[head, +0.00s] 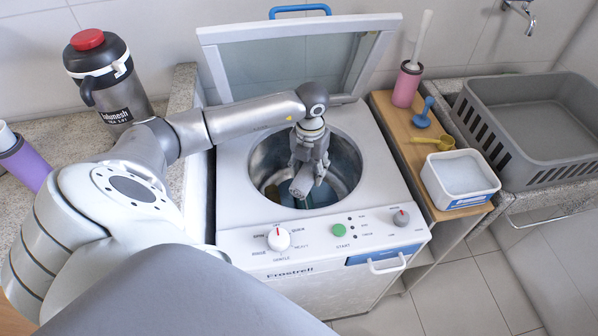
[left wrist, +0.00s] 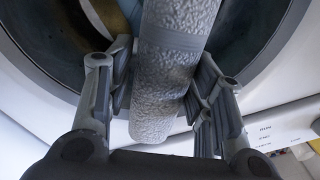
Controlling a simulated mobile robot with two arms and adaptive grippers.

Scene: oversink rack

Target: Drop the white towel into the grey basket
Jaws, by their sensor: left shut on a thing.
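The white towel (left wrist: 165,75) is a rolled, textured cloth; in the left wrist view it runs between my left gripper's fingers. In the head view the towel (head: 301,186) shows as a small pale roll at the fingertips, over the open drum of the washer. My left gripper (head: 309,172) points down into the drum opening and is shut on the towel; its fingers also show in the left wrist view (left wrist: 160,95). The grey basket (head: 478,127) stands at the far right in the head view, apart from the gripper. My right gripper is not in view.
The washer (head: 235,215) has its glass lid (head: 300,60) raised behind the arm. Between washer and basket, a wooden shelf (head: 398,120) holds a pink brush holder (head: 407,85), a blue plunger (head: 423,113), a yellow scoop (head: 445,142) and a white tub (head: 460,200). A dark jug (head: 108,85) stands left.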

